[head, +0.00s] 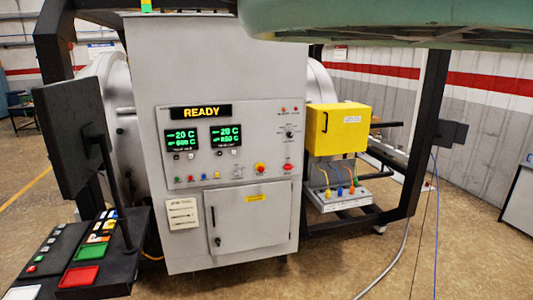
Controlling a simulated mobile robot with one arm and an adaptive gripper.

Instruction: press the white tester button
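A grey control cabinet (282,215) stands in the middle of the head view, with a lit READY sign (201,111) and two green displays. My gripper is not in view.
A black monitor (70,132) stands above the console. A yellow box (338,130) with cables to a grey unit (338,198) hangs right of the cabinet. A large green rounded shape (390,22) covers the top right. Loose cables cross the floor (460,260) at right.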

